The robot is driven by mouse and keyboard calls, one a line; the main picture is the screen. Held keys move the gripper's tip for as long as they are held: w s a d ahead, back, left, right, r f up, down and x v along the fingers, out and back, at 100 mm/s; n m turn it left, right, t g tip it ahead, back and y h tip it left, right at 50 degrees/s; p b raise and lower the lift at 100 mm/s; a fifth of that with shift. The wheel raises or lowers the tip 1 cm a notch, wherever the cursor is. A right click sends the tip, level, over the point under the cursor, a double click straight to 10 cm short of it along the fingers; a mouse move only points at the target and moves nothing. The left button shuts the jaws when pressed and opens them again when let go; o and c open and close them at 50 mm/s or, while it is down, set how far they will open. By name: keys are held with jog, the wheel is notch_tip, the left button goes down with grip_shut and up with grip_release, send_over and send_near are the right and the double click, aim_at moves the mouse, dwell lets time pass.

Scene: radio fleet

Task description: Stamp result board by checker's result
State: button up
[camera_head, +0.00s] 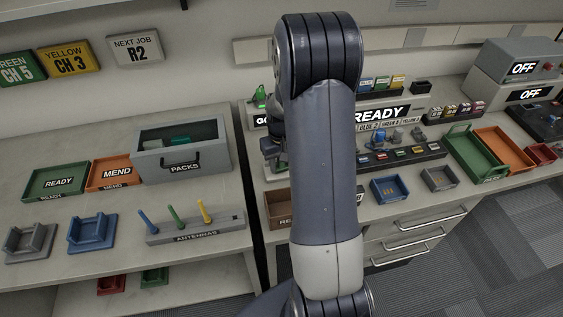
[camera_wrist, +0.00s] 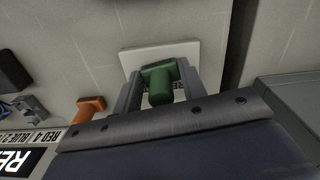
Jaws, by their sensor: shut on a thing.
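In the wrist view my gripper (camera_wrist: 160,90) is shut on a green stamp-like piece (camera_wrist: 158,73) with a round handle. The piece is over a pale square board (camera_wrist: 128,58) on the grey counter; I cannot tell whether it touches it. Marks on the board are mostly hidden by the gripper. An orange piece of similar shape (camera_wrist: 90,105) stands to the left. In the head view my arm covers much of the workplace. The checker's display (camera_head: 380,115) reads READY, partly hidden. A sign beginning GO (camera_head: 262,121) shows left of my arm.
On the left counter are a grey PACKS bin (camera_head: 181,152), an orange MEND tray (camera_head: 113,173), a green READY tray (camera_head: 57,181) and an ANTENNAS rack (camera_head: 197,227). A gap separates the counters. Green (camera_head: 472,152) and orange (camera_head: 503,150) trays stand at right.

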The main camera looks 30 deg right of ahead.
jog(key=shift+f+b, duration=0.35)
jog(key=shift+f, duration=0.15)
dwell(1.2)
jog(key=shift+r+p, duration=2.45)
jog(key=shift+r, duration=1.15)
